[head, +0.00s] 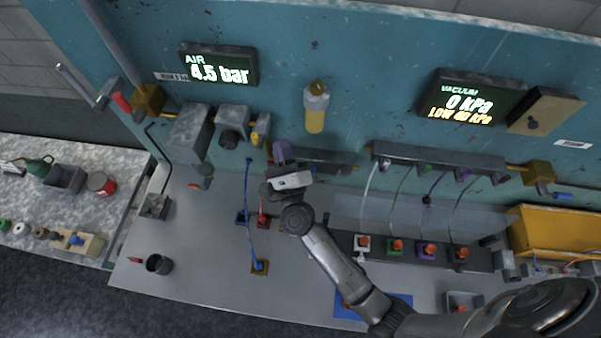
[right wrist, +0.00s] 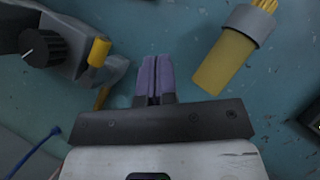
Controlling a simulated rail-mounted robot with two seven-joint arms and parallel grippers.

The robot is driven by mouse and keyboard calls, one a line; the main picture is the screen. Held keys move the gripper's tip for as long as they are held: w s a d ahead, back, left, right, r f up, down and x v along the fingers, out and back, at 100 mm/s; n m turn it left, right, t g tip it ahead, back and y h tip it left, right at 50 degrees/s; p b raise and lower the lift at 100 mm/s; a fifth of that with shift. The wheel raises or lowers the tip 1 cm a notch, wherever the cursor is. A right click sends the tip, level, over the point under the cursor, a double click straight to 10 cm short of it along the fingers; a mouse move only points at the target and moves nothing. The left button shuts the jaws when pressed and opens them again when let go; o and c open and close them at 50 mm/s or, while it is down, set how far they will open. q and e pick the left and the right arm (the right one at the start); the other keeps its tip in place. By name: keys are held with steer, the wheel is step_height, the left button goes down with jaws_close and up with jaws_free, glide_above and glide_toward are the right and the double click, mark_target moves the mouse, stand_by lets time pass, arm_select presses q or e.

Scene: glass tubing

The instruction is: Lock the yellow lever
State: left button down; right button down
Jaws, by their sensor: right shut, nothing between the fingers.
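The yellow lever (head: 262,127) is a small yellow piece at the right end of the grey regulator block (head: 232,118) on the teal panel. In the right wrist view the yellow lever (right wrist: 99,52) is at upper left, beside a grey hook-shaped part and a black knob. My right gripper (head: 282,152) is below and slightly right of the lever in the head view, its purple fingers pointing at the panel. In the right wrist view the fingers (right wrist: 155,76) are together and empty, to the right of the lever and apart from it. My left gripper is not in view.
A yellow cylinder (head: 315,108) hangs on the panel right of the lever; it is close to my fingers in the right wrist view (right wrist: 222,64). A dark manifold rail (head: 440,158) with hanging tubes is at right. A blue tube (head: 248,210) runs down left of my gripper.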

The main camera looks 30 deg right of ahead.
steer(key=s+a+b, duration=0.1)
steer(key=s+b, duration=0.1)
steer(key=s, duration=0.7)
steer(key=shift+a, duration=0.2)
stand_by(0.3)
steer(key=s+a+f+n+g+y, duration=0.1)
steer(key=a+f+n+g+y, duration=0.55)
steer(key=n, duration=0.75)
steer(key=s+a+f+n+g+y, duration=0.2)
steer(key=a+n+g+y, duration=0.3)
steer(key=n+y, duration=0.75)
steer(key=s+d+f+n+g+h+p, duration=0.2)
steer(key=s+d+n+g+h+p, duration=0.4)
steer(key=s+d+h, duration=0.6)
steer(key=s+d+g+p, duration=0.1)
steer(key=s+d+p, duration=0.1)
steer(key=s+d, duration=0.3)
steer(key=shift+s+f, duration=0.15)
steer(key=shift+s, duration=0.15)
